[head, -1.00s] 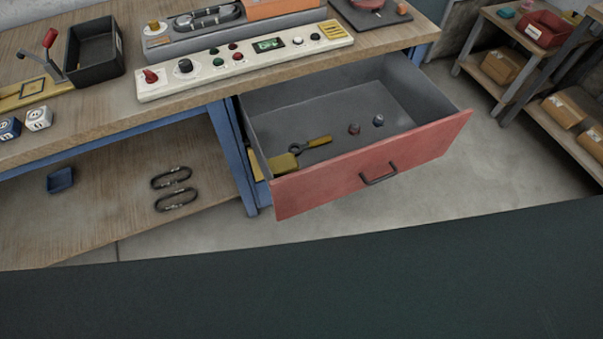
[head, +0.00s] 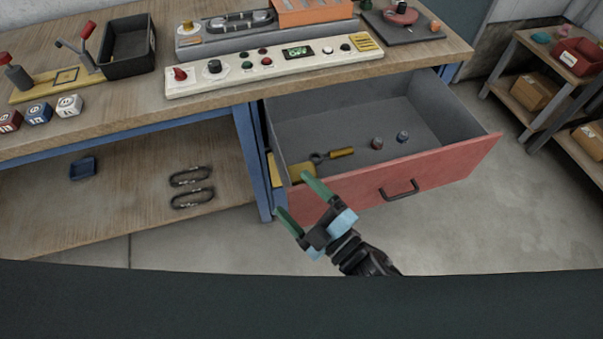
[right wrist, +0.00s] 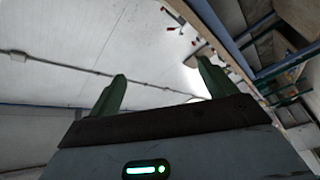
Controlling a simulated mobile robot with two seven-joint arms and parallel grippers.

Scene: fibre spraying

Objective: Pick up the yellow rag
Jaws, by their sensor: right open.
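The yellow rag (head: 294,171) lies in the front left corner of the open drawer (head: 440,165), partly hidden by the drawer's edge and a fingertip. My right gripper (head: 293,197) is open and empty. In the head view it appears in front of the drawer's red face, with one green fingertip overlapping the rag's lower edge. I cannot tell its exact height over the drawer. The right wrist view shows both green fingers (right wrist: 160,92) spread, with only wall and shelving beyond them. My left gripper is not in view.
A yellow-handled tool (head: 340,153) lies beside the rag, and two small knobs (head: 390,140) lie farther right in the drawer. A control panel (head: 275,67) stands on the workbench above. The drawer handle (head: 399,190) sticks out in front.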

